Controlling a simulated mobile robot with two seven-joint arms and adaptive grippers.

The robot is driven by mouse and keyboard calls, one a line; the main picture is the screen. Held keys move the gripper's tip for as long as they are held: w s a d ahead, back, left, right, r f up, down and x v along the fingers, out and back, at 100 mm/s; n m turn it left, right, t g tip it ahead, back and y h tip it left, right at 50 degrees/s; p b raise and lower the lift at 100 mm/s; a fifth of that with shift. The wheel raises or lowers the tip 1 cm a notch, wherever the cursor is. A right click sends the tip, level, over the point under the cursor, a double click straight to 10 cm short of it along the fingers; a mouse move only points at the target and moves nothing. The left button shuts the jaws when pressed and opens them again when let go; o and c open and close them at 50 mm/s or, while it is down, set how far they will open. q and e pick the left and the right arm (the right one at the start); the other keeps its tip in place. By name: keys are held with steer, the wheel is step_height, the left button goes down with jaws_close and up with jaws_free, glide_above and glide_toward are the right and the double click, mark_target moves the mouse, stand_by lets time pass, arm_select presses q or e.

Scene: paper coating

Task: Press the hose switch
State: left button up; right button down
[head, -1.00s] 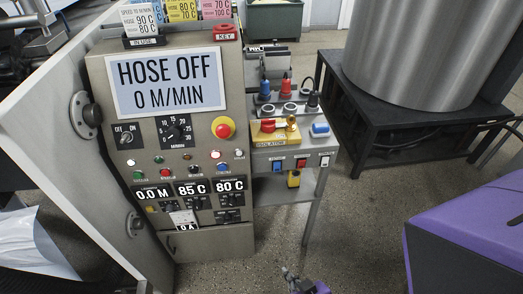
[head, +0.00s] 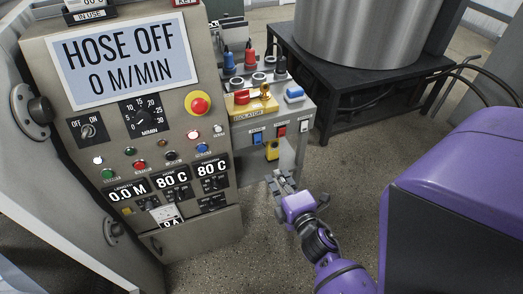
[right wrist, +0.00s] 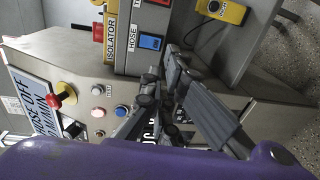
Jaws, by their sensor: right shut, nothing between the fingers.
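The hose switch is probably one of three small rocker switches under the isolator: a blue one (head: 257,137), a red one (head: 281,131) and a white one (head: 304,126). The blue switch (right wrist: 150,42) and a red one (right wrist: 160,2) also show in the right wrist view. My right gripper (head: 280,180) is shut and empty, below and in front of the switches, apart from them. In the right wrist view its fingers (right wrist: 163,82) point toward the switch box. The large display (head: 124,58) reads HOSE OFF, 0 M/MIN.
A control cabinet (head: 217,230) with a red emergency button (head: 198,105) stands left of the switches. A yellow pendant (head: 272,149) hangs just below them. A black stand (head: 350,88) with a metal drum (head: 365,30) is behind right. Floor (head: 235,262) is free in front.

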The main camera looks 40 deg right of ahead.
arm_select(q)
steer(key=shift+a+r+p, duration=0.25)
steer(key=shift+r+p, duration=0.05)
steer(key=shift+p, duration=0.1)
arm_select(e)
steer(key=x, duration=1.4)
steer(key=shift+a, duration=0.1)
arm_select(q)
steer(key=f+b, duration=0.2)
steer(key=s+f+b, duration=0.1)
steer(key=f, duration=0.1)
steer(key=shift+s+d+b, duration=0.1)
steer(key=shift+s+b, duration=0.05)
steer(key=shift+b, duration=0.25)
arm_select(e)
steer(key=s+a+t, duration=0.1)
steer(key=s+a, duration=0.1)
steer(key=s, duration=0.9)
steer(key=shift+a, duration=0.3)
steer(key=shift+f, duration=0.15)
